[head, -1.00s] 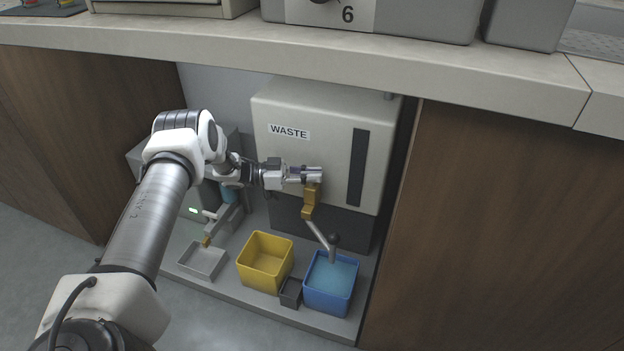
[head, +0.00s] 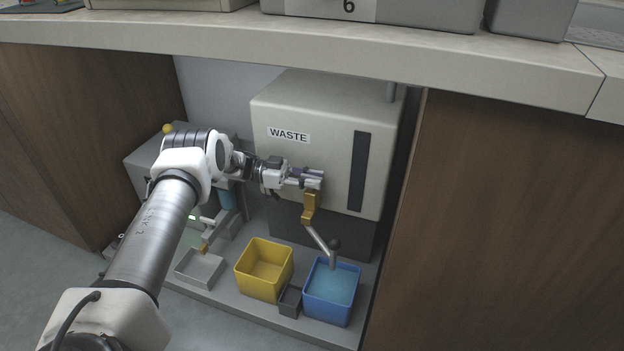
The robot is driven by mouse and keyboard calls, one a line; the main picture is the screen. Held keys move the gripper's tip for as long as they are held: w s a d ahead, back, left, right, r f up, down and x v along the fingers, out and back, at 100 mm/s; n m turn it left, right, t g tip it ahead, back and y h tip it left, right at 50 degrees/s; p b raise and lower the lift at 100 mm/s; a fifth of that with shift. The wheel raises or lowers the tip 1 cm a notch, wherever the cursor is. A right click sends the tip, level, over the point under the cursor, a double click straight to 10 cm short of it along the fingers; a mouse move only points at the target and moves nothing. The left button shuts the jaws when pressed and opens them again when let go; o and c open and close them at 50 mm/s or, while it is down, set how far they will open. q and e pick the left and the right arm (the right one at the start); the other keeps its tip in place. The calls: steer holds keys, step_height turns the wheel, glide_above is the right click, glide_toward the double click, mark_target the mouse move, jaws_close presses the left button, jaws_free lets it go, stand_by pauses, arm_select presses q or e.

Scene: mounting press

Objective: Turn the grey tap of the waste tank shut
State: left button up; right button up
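The waste tank (head: 300,115) is a cream box labelled WASTE in the recess under the counter. From its front a brass fitting (head: 310,203) hangs down. I cannot tell clearly which part is the tap's handle. My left gripper (head: 314,179) is at the top of the brass fitting, fingers pointing right. It overlaps the fitting's top; whether it touches, and whether the fingers are closed, I cannot tell. My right gripper is not in view.
A blue bin (head: 347,310) with bluish liquid, a yellow bin (head: 252,283), a small dark bin (head: 290,302) and a grey tray (head: 190,281) stand below. A grey unit (head: 145,160) stands left. The counter (head: 470,75) overhangs above; a wooden panel (head: 490,220) closes the right.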

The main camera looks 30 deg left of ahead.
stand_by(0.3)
arm_select(q)
steer(key=v, duration=1.2)
